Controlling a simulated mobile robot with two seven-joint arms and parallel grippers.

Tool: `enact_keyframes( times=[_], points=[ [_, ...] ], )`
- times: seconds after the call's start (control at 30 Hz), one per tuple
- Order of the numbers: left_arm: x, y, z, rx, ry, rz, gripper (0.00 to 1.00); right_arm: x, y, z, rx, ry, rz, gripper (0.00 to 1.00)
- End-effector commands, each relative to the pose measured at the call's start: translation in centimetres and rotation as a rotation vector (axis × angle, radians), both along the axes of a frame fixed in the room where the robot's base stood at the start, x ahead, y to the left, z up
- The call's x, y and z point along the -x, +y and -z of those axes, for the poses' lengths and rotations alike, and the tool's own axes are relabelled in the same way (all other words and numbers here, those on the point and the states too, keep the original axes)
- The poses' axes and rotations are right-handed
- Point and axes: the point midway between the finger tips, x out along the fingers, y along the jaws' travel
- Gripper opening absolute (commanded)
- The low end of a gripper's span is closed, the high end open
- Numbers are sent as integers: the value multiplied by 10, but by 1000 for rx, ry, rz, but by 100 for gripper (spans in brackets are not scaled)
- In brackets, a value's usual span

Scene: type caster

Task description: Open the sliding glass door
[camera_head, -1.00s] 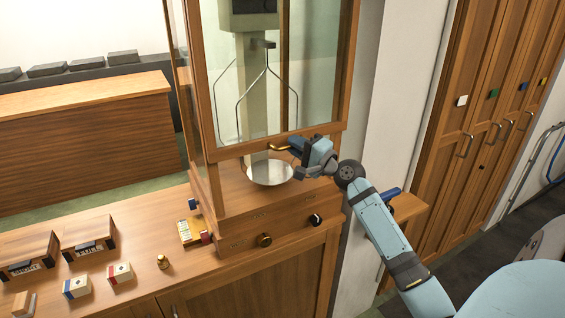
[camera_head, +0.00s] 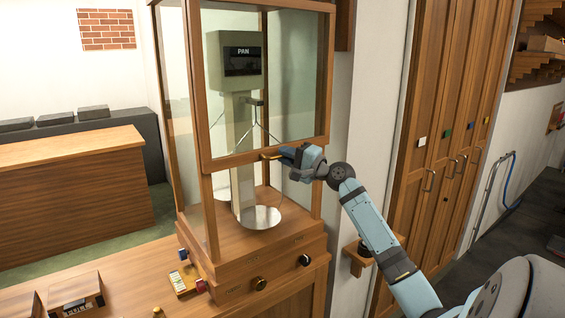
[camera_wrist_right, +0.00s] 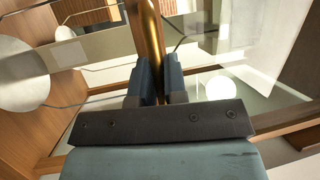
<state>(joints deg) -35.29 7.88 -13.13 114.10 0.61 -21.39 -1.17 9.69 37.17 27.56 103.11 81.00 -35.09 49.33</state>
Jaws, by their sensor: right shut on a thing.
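The sliding glass door (camera_head: 264,85) is a wood-framed pane on the front of a tall wooden balance case. It is partly raised, with an open gap between its bottom rail and the case base. My right gripper (camera_head: 284,154) is at the bottom rail, shut on the brass door handle (camera_head: 268,156). In the right wrist view the handle (camera_wrist_right: 150,38) runs between the two dark fingers (camera_wrist_right: 160,82). Inside the case are a balance with a "PAN" display (camera_head: 243,60) and a round metal pan (camera_head: 261,217). My left gripper is not in view.
A wooden counter (camera_head: 75,190) stands behind at left, and tall wooden cabinets (camera_head: 440,130) at right. A small wooden shelf (camera_head: 358,258) is below my right arm.

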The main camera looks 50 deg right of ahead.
Motion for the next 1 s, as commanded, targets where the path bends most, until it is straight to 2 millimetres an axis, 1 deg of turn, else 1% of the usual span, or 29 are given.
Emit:
enact_keyframes(
  times=[0.03,0.37,0.4,0.47,0.5,0.73,0.83,0.93,1.0],
  points=[
    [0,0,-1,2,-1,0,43,0,-1,-4,1,-5,1,0],
    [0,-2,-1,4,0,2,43,0,-2,-4,1,-5,1,0],
    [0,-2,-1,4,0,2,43,1,-2,-4,1,-5,1,20],
    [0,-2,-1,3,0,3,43,1,-1,-4,1,-4,1,33],
    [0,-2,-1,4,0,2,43,0,-1,-3,0,-3,1,37],
    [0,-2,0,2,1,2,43,0,-1,-2,0,-1,0,37],
    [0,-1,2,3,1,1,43,4,-2,0,0,-1,0,37],
    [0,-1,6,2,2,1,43,15,-3,4,0,0,0,37],
    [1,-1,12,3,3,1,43,28,-5,7,2,1,-1,37]
  ],
)
